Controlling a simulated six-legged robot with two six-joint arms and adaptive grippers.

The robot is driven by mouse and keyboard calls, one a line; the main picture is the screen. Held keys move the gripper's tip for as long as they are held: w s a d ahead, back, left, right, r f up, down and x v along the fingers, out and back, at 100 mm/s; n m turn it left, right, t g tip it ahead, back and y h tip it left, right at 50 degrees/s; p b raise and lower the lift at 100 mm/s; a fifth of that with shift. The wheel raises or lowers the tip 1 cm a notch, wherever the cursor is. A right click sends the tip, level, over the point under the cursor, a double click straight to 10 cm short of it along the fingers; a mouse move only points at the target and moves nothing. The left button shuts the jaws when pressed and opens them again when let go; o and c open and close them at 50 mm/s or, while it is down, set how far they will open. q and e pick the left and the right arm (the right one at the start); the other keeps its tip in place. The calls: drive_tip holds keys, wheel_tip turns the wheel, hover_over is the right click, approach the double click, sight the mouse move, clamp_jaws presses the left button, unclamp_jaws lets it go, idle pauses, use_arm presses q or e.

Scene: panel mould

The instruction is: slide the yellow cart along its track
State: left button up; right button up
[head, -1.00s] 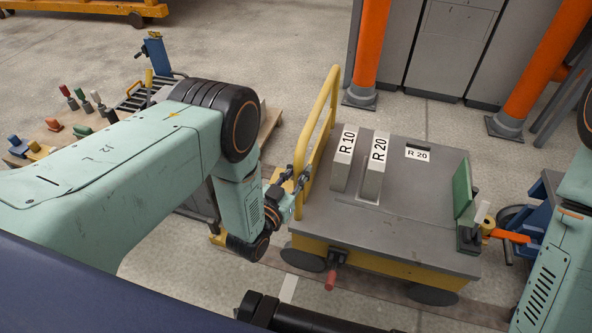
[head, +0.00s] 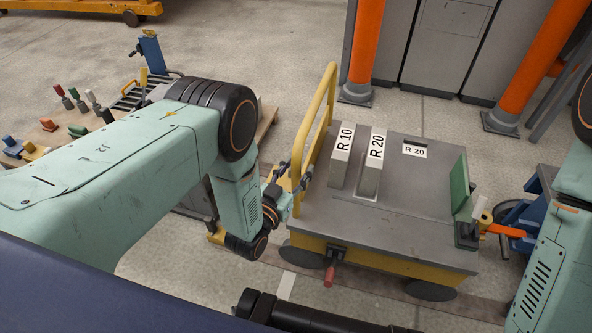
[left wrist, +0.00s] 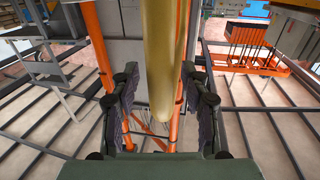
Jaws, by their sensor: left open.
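The yellow cart (head: 385,259) stands in the middle of the head view, with a grey top and a yellow tubular handle (head: 328,105) rising along its left side. My left gripper (head: 297,176) is at the lower part of that handle, its fingers open. In the left wrist view the yellow handle bar (left wrist: 161,70) stands upright between the two dark fingers (left wrist: 158,105), with gaps beside it. The track (head: 385,300) is a brownish strip on the floor, partly hidden under the cart. My right gripper is not in view.
Blocks marked R 10 (head: 341,155) and R 20 (head: 372,162) and a green plate (head: 461,187) are on the cart. A red-tipped lever (head: 329,276) sticks out in front. Orange posts (head: 367,50) and grey cabinets (head: 458,45) stand behind; a blue frame (head: 537,215) is at right.

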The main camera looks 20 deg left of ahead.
use_arm(q)
drive_tip(key=v, duration=1.2)
idle(0.5)
